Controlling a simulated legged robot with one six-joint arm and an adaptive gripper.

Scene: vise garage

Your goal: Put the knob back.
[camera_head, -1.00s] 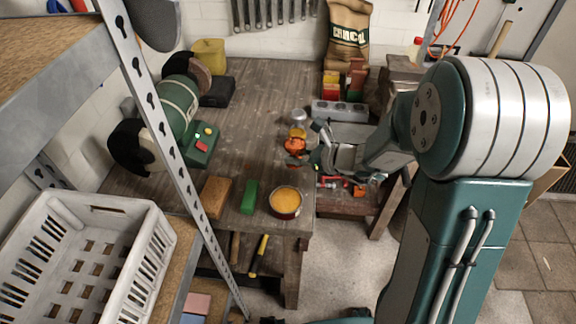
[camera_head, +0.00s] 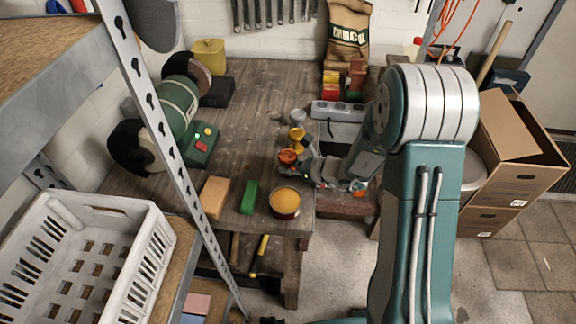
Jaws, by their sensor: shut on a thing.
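My gripper (camera_head: 304,163) is over the front right part of the wooden workbench (camera_head: 262,120), reaching in from the right. It is shut on a small round orange-red thing at its fingertips, which looks like the knob (camera_head: 288,157). The fingers hide part of the knob, and I cannot tell whether it touches the bench. A small red part (camera_head: 357,187) shows at the bench's front right, below my gripper. My gripper and wrist cover most of that area, so what the knob fits on is not clear.
A yellow item (camera_head: 297,134) stands just behind the knob. A grey socket strip (camera_head: 338,111) lies behind. A bench grinder (camera_head: 178,107) stands left. Cardboard boxes (camera_head: 512,150) stand right.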

